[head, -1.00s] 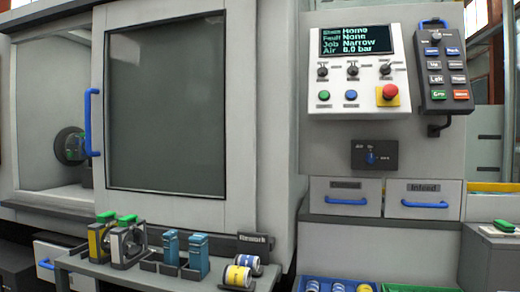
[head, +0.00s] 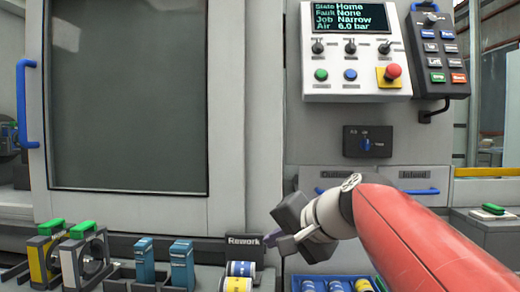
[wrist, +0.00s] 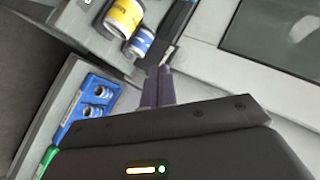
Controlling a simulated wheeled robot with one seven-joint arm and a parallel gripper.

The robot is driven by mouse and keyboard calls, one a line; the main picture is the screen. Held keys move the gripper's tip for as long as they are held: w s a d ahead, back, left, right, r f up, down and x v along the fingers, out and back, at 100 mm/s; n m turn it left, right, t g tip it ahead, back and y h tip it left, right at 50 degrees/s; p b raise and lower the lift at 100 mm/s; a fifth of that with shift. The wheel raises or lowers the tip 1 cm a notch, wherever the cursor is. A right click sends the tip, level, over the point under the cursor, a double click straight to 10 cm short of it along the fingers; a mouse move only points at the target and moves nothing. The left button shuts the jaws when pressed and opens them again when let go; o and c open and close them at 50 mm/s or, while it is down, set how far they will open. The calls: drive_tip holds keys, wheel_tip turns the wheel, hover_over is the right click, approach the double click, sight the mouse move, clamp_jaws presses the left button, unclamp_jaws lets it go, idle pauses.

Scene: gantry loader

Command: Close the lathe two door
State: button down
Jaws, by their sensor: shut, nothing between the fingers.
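A grey machine door (head: 226,110) with a large dark window fills the left half of the head view. Its upright blue handle (head: 22,105) is on its left edge. Left of the handle the machine opening (head: 10,160) shows, mostly cut off by the picture edge, so the door stands open. I cannot read a lathe number on it. My gripper (head: 270,240) is shut and empty, low in front of the machine and well right of the handle. In the wrist view its fingers (wrist: 158,78) are together, near the rework tray's edge.
A control panel (head: 348,75) and pendant (head: 434,50) are at upper right, with a blue knob (head: 366,145) below. A tray marked Rework (head: 243,240) and several parts on a shelf stand below the door.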

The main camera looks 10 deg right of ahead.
drive_tip(key=w+d+r+m+t+y, duration=0.1)
drive_tip(key=w+d+r+t, duration=0.15)
drive_tip(key=r, duration=0.35)
drive_tip(key=w+d+r+m+t+y+b, duration=0.1)
drive_tip(key=w+d+r+m, duration=0.1)
drive_tip(key=w+d+r, duration=0.3)
drive_tip(key=w+d+r+m+t+y, duration=0.1)
drive_tip(key=w+r+t, duration=0.1)
drive_tip(key=r, duration=0.4)
drive_tip(key=p, duration=0.2)
approach(244, 139)
drive_tip(key=w, duration=0.1)
drive_tip(key=w+d, duration=0.1)
drive_tip(key=w, duration=0.2)
drive_tip(key=shift+w+d+f, duration=0.1)
drive_tip(key=shift+w+d, duration=0.1)
drive_tip(key=shift+d, duration=0.15)
drive_tip(key=shift+w+a+f, duration=0.1)
drive_tip(key=shift+w+a, duration=0.2)
drive_tip(key=shift+a, duration=0.35)
drive_tip(key=shift+w+a+r, duration=0.1)
drive_tip(key=shift+w+a, duration=0.2)
drive_tip(key=shift+a, duration=0.4)
drive_tip(key=shift+w+a+f, duration=0.1)
drive_tip(key=shift+w+a, duration=0.15)
drive_tip(key=shift+a, duration=0.4)
